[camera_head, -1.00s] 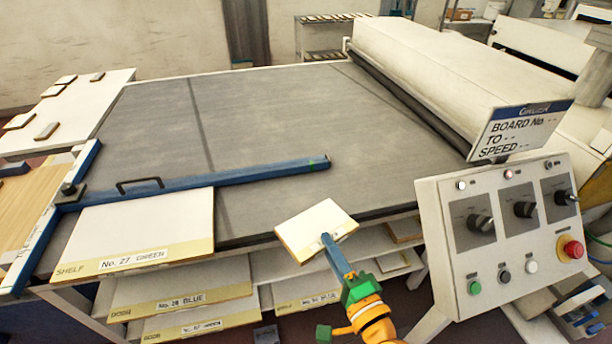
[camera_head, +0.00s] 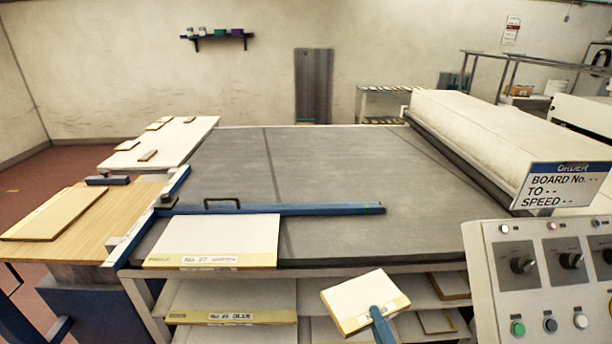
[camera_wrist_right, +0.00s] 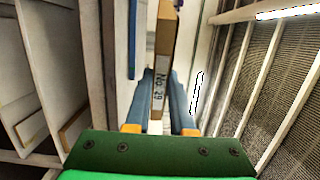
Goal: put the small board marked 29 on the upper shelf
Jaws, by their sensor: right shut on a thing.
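The small board (camera_head: 360,298) is white with a tan label edge. My right gripper (camera_head: 379,314) is shut on that edge and holds the board tilted in the air, in front of the table's front edge. In the right wrist view the board (camera_wrist_right: 165,50) is edge-on between the blue fingers (camera_wrist_right: 160,95), and its label reads No. 29. Shelves in tiers lie under the table; the upper one (camera_head: 315,292) carries a large board marked BLUE (camera_head: 235,300). A small wall shelf (camera_head: 217,38) with pots hangs at the back. My left gripper is out of view.
The grey table top (camera_head: 330,165) carries a blue bar (camera_head: 310,210) and a large white board (camera_head: 220,238). The control panel (camera_head: 545,275) stands close at right, under an order sign (camera_head: 565,187). A side table (camera_head: 165,140) with small boards is at left.

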